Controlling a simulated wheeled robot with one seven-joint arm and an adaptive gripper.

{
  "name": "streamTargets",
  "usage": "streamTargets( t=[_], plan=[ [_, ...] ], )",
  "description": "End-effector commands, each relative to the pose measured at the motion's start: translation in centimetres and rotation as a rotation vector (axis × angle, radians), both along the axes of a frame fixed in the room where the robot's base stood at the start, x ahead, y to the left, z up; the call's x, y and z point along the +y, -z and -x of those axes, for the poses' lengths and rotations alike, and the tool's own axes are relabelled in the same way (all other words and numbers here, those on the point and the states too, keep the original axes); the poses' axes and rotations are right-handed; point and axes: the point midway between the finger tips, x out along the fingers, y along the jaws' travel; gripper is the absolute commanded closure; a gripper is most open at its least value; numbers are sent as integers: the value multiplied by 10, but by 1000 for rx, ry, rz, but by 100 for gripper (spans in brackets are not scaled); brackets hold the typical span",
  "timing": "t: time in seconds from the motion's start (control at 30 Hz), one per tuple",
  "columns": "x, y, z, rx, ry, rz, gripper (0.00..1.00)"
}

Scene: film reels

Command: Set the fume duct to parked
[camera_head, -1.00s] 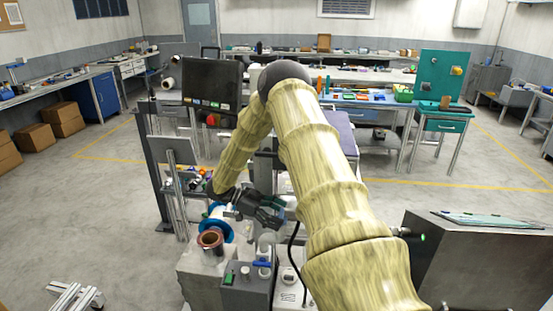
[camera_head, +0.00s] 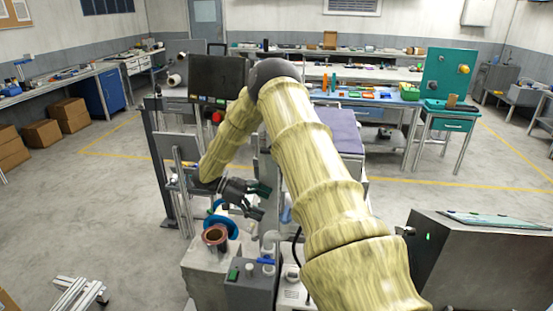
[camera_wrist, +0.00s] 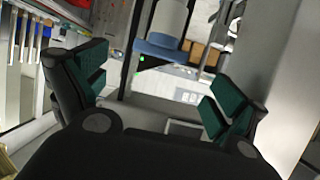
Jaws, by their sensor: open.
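My gripper (camera_head: 262,202) is open and empty above the cluttered bench in the head view, its fingers pointing right. In the wrist view its green-padded fingers (camera_wrist: 155,88) stand wide apart. A pale cylinder with a blue-grey flared rim (camera_wrist: 160,32) shows beyond them at the top middle; it may be the fume duct, but I cannot tell for sure. It is apart from the fingers. In the head view a small bluish-white part (camera_head: 287,213) shows right of the gripper, mostly hidden by my arm. The duct's setting cannot be read.
A copper-coloured spool (camera_head: 215,236) and a blue reel (camera_head: 222,222) sit just below my gripper. A grey box with a green button (camera_head: 248,285) stands in front. A dark monitor (camera_head: 217,78) stands behind. A metal cabinet (camera_head: 470,260) is at right.

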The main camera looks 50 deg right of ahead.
Motion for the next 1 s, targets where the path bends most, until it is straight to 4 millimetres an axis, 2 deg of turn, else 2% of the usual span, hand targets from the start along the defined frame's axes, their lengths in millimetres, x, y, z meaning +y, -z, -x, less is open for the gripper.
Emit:
streamTargets(
  t=[0.2,0.4,1.0],
  plan=[
    [15,-12,-28,1,0,0,4],
    [21,-18,-39,0,1,0,4],
    [22,-19,-41,1,1,-1,4]
  ],
)
